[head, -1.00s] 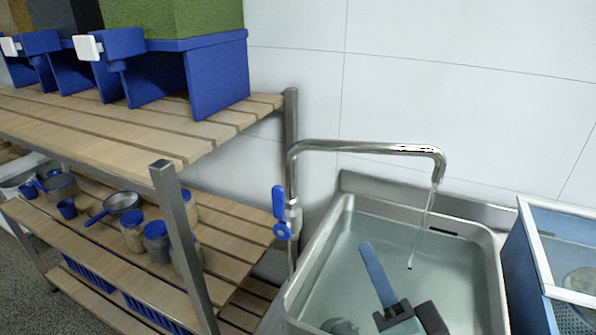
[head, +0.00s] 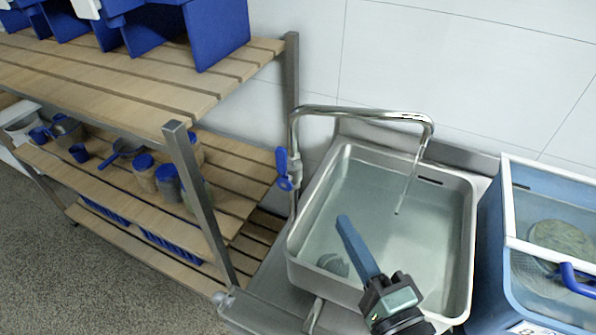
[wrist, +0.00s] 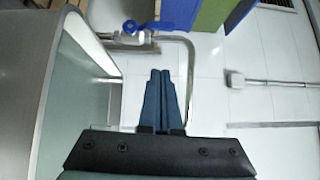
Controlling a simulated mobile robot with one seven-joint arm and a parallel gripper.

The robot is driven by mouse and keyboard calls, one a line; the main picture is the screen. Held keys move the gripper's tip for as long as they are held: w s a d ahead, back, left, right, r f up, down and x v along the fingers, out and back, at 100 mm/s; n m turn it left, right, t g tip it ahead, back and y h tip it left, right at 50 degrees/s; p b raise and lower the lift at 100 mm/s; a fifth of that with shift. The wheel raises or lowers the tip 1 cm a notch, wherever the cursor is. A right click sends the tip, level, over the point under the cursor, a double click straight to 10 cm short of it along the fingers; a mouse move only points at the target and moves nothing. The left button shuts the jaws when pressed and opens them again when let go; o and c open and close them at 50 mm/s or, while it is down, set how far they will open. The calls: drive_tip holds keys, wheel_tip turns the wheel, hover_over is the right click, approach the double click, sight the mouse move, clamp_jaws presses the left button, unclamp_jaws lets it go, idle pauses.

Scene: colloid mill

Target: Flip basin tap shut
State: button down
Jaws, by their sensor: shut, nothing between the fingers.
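The basin tap is a chrome gooseneck pipe (head: 365,112) at the left back of the steel basin (head: 467,240). A thin stream of water (head: 407,190) runs from its spout into the basin. Its blue lever handle (head: 283,168) sits on the upright pipe and points up. In the wrist view the blue handle (wrist: 131,27) shows at the top, beyond the fingertips. My gripper (head: 344,222) is over the basin, to the right of and nearer than the handle, apart from it. Its two blue fingers (wrist: 160,78) are together and empty.
A slatted wooden rack (head: 130,72) stands left of the basin, with jars and pans on its lower shelf. A blue tank with a white rim (head: 507,235) stands close on the right. The tiled wall (head: 430,60) is behind the tap.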

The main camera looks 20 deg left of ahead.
sight(281, 161)
drive_tip(key=s+a+p+x, duration=0.2)
drive_tip(key=p+x, duration=0.1)
drive_tip(key=x, duration=0.9)
drive_tip(key=shift+w+a, duration=0.3)
drive_tip(key=shift+w, duration=0.05)
drive_tip(key=shift+r+p, duration=0.15)
drive_tip(key=shift+p, duration=0.3)
drive_tip(key=shift+a+r+n+p, duration=0.15)
drive_tip(key=shift+n+p, duration=0.15)
drive_tip(key=shift+p, duration=0.25)
